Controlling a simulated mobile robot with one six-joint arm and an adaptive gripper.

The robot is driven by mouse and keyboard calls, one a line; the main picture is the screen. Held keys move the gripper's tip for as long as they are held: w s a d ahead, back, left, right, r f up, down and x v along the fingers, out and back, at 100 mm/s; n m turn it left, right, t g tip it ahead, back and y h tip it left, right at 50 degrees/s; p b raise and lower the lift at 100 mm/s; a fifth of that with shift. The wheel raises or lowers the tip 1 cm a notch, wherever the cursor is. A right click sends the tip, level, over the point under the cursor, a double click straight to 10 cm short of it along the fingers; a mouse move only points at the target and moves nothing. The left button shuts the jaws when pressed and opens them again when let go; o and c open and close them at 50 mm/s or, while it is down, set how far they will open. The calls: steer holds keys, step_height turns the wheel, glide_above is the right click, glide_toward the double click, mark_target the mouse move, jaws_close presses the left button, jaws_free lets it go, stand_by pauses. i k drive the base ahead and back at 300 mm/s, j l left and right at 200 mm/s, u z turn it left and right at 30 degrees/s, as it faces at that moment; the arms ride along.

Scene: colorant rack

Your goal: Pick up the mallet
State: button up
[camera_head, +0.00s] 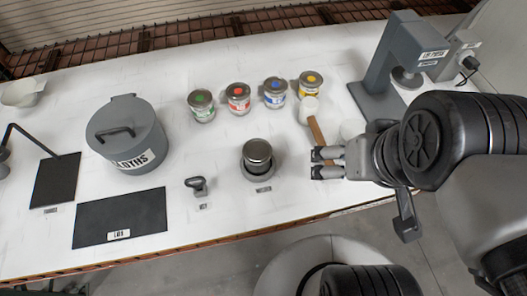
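The mallet has a pale, whitish head (308,109) and a brown wooden handle (317,132). My gripper (316,163) reaches in from the right at the handle's near end. Its two fingertips are apart, with a gap between them. The upper finger covers the end of the handle, so I cannot tell whether the handle lies between the fingers or below them.
Several paint cans (239,98) stand behind and left of the mallet. A grey press-like stand (383,75) is at the back right. A metal cylinder (257,157) stands left of my gripper. A grey lidded pot (128,140) and a dark mat (120,214) are farther left.

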mark_target(309, 105)
steer(key=i+l+u, duration=0.1)
steer(key=l+u, duration=0.65)
steer(key=l, duration=0.2)
steer(key=l+u, duration=0.35)
steer(key=l, duration=0.1)
